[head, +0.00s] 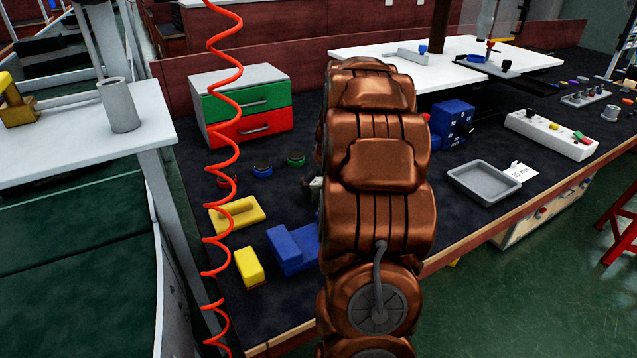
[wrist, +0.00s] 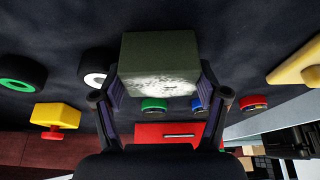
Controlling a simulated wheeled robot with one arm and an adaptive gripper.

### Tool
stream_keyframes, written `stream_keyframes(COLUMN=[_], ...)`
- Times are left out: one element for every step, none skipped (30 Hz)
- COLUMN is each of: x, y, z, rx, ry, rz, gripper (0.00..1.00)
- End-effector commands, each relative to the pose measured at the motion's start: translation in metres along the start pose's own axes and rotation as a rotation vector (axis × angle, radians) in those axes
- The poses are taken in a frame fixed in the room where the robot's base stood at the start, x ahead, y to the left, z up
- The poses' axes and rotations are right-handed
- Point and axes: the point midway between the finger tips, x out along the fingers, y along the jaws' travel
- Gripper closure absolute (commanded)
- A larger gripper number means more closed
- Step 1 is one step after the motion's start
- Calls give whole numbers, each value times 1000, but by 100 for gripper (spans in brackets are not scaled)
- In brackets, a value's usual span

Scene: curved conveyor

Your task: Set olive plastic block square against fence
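The olive plastic block (wrist: 160,62) fills the space between the fingers of my gripper (wrist: 160,95) in the wrist view. Both finger pads lie along its sides, so my gripper looks shut on it. Its lower face has a pale, speckled patch. I cannot tell whether the block touches the dark bench mat or hangs above it. In the head view my copper arm hides the block and most of my gripper; only a small grey part (head: 315,190) shows at the arm's left edge. I cannot identify the fence with certainty.
A blue stepped piece (head: 290,250), a yellow block (head: 249,267) and a yellow handled tool (head: 238,214) lie left of my arm. The green and red drawer unit (head: 245,108) stands behind.

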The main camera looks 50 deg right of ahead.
Motion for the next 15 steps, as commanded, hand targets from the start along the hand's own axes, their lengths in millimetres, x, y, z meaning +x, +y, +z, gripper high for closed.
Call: stream_keyframes(x=[0,0,0,0,0,0,0,0,0,0,0,0,0,0,-1], y=[0,0,0,0,0,0,0,0,0,0,0,0,0,0,0], z=[0,0,0,0,0,0,0,0,0,0,0,0,0,0,0], rx=[0,0,0,0,0,0,0,0,0,0,0,0,0,0,0], ry=[0,0,0,0,0,0,0,0,0,0,0,0,0,0,0], rz=[0,0,0,0,0,0,0,0,0,0,0,0,0,0,0], gripper=[20,17,12,9,6,3,3,3,3,3,3,3,3,3,3])
